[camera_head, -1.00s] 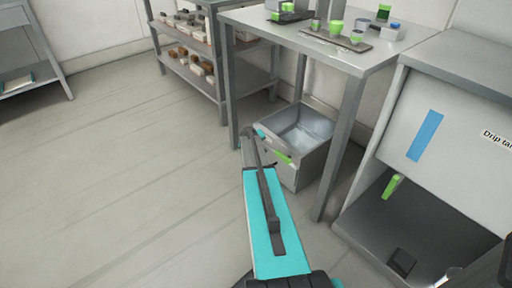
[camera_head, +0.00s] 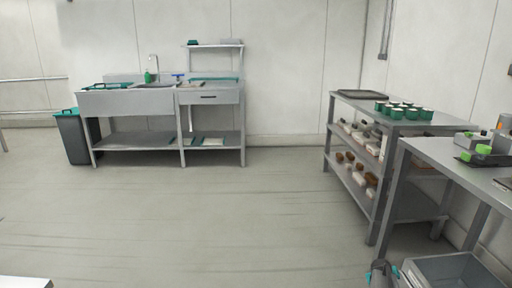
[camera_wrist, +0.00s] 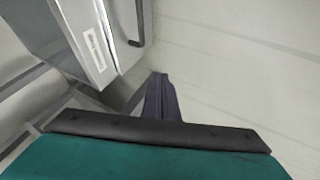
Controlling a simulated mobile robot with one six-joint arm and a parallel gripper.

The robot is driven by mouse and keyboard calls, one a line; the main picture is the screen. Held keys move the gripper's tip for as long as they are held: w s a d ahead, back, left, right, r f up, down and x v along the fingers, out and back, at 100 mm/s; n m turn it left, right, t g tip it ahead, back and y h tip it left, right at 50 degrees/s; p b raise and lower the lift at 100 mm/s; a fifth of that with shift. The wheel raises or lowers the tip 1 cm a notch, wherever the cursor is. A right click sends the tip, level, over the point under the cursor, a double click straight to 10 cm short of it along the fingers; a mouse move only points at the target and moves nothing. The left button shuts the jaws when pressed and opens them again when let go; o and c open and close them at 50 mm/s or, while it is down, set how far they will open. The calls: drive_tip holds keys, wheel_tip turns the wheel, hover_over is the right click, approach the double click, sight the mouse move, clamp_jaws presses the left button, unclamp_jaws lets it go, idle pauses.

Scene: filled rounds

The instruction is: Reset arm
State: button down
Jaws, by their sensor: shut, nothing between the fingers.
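My gripper (camera_wrist: 160,80) shows in the wrist view as dark narrow fingers beyond a black bar and a teal housing. The fingers are together and hold nothing. Behind it are a pale floor and a light cabinet front with a label (camera_wrist: 95,50) and a dark handle (camera_wrist: 138,25). In the head view only a small grey and teal part of my arm shows at the bottom right edge, in front of a grey bin.
A shelf rack (camera_head: 352,157) with green-and-white cups (camera_head: 405,112) on top stands at the right. A steel table (camera_head: 440,152) is nearer, with a grey bin (camera_head: 450,268) below. A sink bench (camera_head: 130,103) and dark bin (camera_head: 72,138) stand far left. The middle floor is clear.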

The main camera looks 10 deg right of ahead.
drive_tip(key=a+n+y+p, duration=0.1)
drive_tip(key=a+p, duration=0.3)
drive_tip(key=a, duration=0.7)
drive_tip(key=s+a+n+g+y+p, duration=0.1)
drive_tip(key=s+a+p, duration=0.25)
drive_tip(key=a, duration=0.45)
drive_tip(key=s+a+f+g+y+p, duration=0.15)
drive_tip(key=s+a, duration=0.25)
drive_tip(key=a, duration=0.4)
drive_tip(key=s+a+n+p, duration=0.1)
drive_tip(key=s+a+p, duration=0.3)
drive_tip(key=a, duration=0.3)
drive_tip(key=s+a+r+g+p, duration=0.2)
drive_tip(key=s+a, duration=0.3)
drive_tip(key=s, duration=0.5)
drive_tip(key=s+a+r+m+g+y+p, duration=0.1)
drive_tip(key=s+a, duration=0.4)
drive_tip(key=s, duration=0.6)
drive_tip(key=s+a+r+g+y+p, duration=0.1)
drive_tip(key=s+a+r+g+p, duration=0.2)
drive_tip(key=s, duration=0.7)
wheel_tip(320, 180, up, 2)
drive_tip(key=a+g, duration=0.1)
drive_tip(key=a, duration=0.1)
drive_tip(key=shift+s+a+r+m, duration=0.2)
drive_tip(key=shift+a+m, duration=0.2)
drive_tip(key=shift+d, duration=0.15)
